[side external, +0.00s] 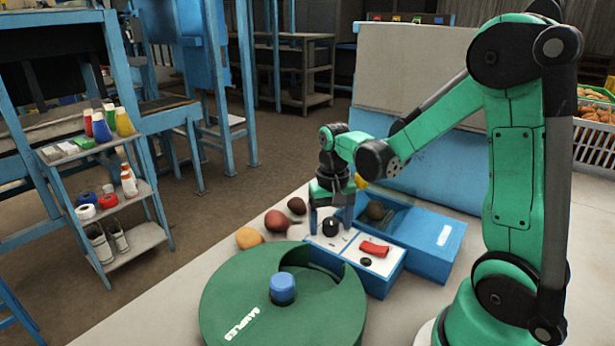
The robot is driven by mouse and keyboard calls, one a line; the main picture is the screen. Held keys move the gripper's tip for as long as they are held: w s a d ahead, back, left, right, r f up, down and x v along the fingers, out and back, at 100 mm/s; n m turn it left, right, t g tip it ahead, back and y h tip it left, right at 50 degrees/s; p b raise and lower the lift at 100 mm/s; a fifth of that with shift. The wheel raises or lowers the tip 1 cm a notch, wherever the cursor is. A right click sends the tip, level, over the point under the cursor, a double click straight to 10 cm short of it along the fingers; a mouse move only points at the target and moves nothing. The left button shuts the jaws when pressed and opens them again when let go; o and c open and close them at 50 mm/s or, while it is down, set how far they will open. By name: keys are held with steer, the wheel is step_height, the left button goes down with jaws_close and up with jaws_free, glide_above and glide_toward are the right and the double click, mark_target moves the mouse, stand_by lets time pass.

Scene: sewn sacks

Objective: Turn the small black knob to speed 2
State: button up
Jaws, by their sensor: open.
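A blue control box (385,279) with a pale top panel sits on the table. On its panel are a black knob (331,227) toward the back left, a red handle or switch (374,249), and a smaller, flatter black knob (366,262) near the front edge. Speed marks are too small to read. My gripper (331,219) points down with its blue fingers open, one on each side of the back-left knob. I cannot tell whether the fingers touch it. The smaller front knob is clear of the fingers.
A green round turntable (230,285) marked SAMPLES, with a blue knob (283,287), stands in front of the box. Several potato-like lumps (277,221) lie to the left. A blue open bin (430,235) is behind right.

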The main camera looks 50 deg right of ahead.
jaws_close()
steer(key=shift+n, duration=0.4)
steer(key=n, duration=0.4)
steer(key=shift+n, duration=2.5)
jaws_free()
